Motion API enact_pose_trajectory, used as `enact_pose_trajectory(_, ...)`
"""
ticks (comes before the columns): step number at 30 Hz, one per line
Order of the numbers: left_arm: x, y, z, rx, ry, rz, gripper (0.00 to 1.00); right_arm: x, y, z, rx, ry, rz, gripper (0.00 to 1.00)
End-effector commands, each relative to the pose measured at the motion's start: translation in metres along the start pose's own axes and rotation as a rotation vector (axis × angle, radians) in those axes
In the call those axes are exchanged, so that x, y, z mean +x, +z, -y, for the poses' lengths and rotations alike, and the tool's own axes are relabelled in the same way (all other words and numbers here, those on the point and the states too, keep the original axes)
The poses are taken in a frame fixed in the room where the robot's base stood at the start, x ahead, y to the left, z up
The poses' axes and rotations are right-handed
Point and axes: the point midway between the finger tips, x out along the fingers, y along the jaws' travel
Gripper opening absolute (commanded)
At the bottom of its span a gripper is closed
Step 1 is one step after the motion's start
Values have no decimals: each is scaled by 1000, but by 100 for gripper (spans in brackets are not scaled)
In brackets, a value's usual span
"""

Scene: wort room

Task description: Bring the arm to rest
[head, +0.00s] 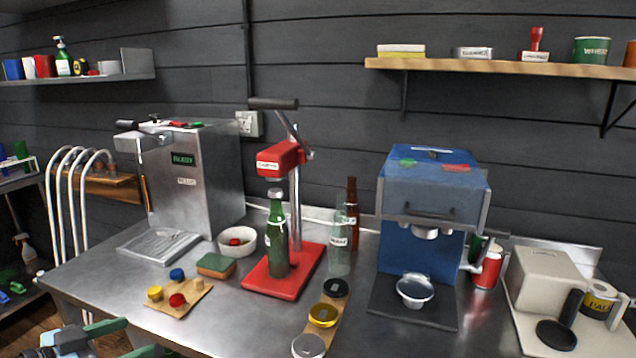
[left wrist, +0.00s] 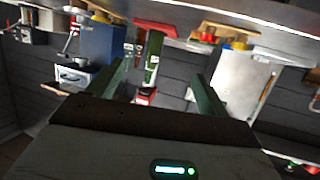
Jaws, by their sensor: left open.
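My left gripper (head: 128,338) is at the bottom left of the head view, in front of the steel counter's front edge. Its two green fingers are apart with nothing seen between them. In the left wrist view the same gripper (left wrist: 160,85) has its fingers spread wide, and the scene appears upside down beyond them. The green bottle (left wrist: 153,50) shows past the fingers, well away from them. My right gripper is in neither view.
The steel counter (head: 225,310) carries a red capper (head: 300,245) with a green bottle (head: 277,240) on its base, a steel machine (head: 200,170) and a blue machine (head: 430,190). Coloured caps on a board (head: 185,303) lie nearest my left gripper.

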Motion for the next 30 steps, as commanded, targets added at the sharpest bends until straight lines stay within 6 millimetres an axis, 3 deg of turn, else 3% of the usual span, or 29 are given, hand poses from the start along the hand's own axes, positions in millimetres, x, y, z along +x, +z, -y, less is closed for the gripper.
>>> enact_pose_trajectory(1, 4, 22, -8, -30, -3, 18, 79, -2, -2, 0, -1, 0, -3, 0)
enact_pose_trajectory(5, 8, 62, -22, -61, -35, 49, 79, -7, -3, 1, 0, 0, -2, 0)
enact_pose_trajectory(11, 6, 141, -58, -123, -98, 120, 79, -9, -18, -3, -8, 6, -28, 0)
enact_pose_trajectory(15, -8, 208, -104, -175, -158, 192, 79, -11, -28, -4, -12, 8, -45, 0)
enact_pose_trajectory(21, -45, 288, -185, -228, -249, 316, 79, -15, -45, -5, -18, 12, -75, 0)
enact_pose_trajectory(27, -84, 332, -254, -251, -314, 421, 79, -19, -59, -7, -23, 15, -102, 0)
enact_pose_trajectory(30, -95, 342, -273, -252, -330, 453, 79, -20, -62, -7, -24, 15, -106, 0)
